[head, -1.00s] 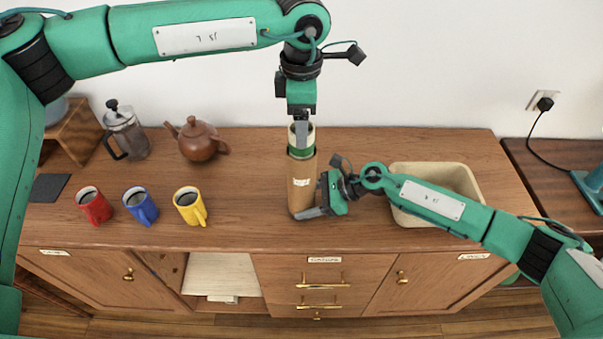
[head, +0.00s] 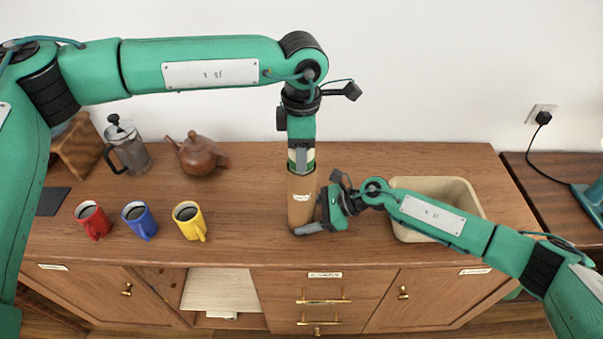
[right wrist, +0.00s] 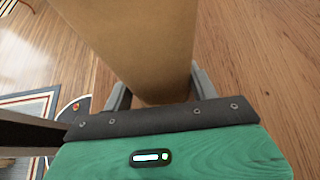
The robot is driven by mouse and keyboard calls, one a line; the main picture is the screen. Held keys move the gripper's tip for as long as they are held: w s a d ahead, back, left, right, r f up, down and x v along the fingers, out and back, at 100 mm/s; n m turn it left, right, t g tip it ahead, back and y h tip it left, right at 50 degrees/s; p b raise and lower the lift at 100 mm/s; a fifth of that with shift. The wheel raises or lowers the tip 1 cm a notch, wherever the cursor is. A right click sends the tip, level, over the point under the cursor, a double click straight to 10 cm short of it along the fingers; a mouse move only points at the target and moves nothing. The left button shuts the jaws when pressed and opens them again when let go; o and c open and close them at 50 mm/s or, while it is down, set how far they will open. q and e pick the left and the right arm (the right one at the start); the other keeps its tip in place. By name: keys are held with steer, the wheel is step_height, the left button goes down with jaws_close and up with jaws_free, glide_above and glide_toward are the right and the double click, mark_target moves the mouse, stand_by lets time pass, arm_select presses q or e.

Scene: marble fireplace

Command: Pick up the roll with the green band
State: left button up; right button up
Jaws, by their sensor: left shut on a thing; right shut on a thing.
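The roll with the green band (head: 310,167) stands upright in a tall tan cardboard tube (head: 301,203), with only its pale top and green band showing above the rim. My left gripper (head: 301,160) points straight down and is shut on the top of the roll; its fingers cover part of the band. My right gripper (head: 310,222) is shut on the lower part of the tube from the right. In the right wrist view the tube (right wrist: 140,45) lies between the two fingers. The roll's lower part is hidden inside the tube.
Red (head: 93,220), blue (head: 139,220) and yellow (head: 189,221) mugs stand to the left. A brown teapot (head: 198,155) and a French press (head: 128,147) are behind them. A beige basin (head: 466,198) is behind my right forearm. The sideboard top between yellow mug and tube is clear.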

arm_select(q)
step_height(320, 180, up, 28)
stand_by(0.3)
arm_select(e)
steer(key=o, duration=0.8)
